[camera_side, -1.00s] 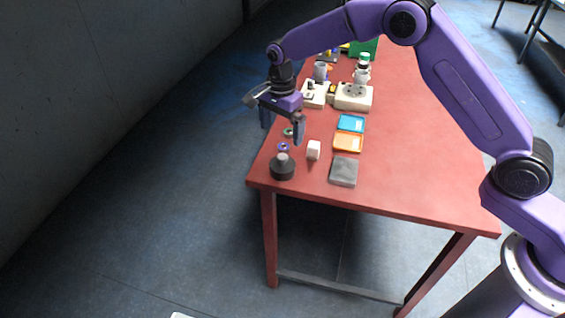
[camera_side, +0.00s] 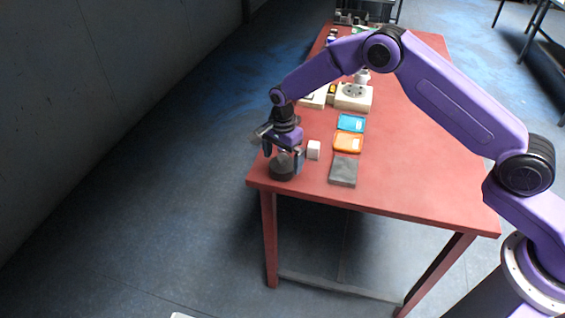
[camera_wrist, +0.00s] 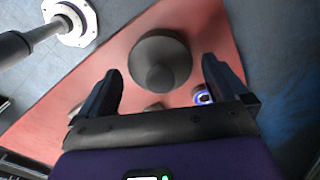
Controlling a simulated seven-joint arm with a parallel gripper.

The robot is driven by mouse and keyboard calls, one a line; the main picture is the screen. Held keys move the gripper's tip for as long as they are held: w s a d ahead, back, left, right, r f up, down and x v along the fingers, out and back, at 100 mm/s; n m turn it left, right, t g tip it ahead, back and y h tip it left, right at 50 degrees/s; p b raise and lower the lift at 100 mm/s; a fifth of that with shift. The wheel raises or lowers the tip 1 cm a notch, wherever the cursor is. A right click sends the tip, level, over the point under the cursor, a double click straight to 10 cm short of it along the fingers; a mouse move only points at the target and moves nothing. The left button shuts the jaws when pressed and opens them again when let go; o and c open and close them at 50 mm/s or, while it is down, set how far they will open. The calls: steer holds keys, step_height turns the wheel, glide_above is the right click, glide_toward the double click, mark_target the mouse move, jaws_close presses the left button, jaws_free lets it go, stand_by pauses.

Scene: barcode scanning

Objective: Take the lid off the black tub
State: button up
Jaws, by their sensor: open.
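The black tub (camera_side: 281,172) stands upright near the table's front left corner. In the wrist view its round dark lid (camera_wrist: 157,48) shows from above, with a knob (camera_wrist: 160,76) in the middle. My gripper (camera_side: 284,160) is over the tub, pointing down, with its fingers at either side of the lid. In the wrist view my gripper (camera_wrist: 161,72) is open, and there is a visible gap between each finger and the lid. The fingers partly cover the lid in the side view, and I cannot tell their exact height against it.
A white cube (camera_side: 313,149) stands just right of my gripper. Further right are a grey square block (camera_side: 343,170), an orange tray (camera_side: 348,141) and a blue tray (camera_side: 351,122). The table's right side is clear.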

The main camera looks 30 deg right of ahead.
steer(key=c, duration=1)
steer(key=shift+o, duration=0.2)
steer(key=shift+r, duration=0.1)
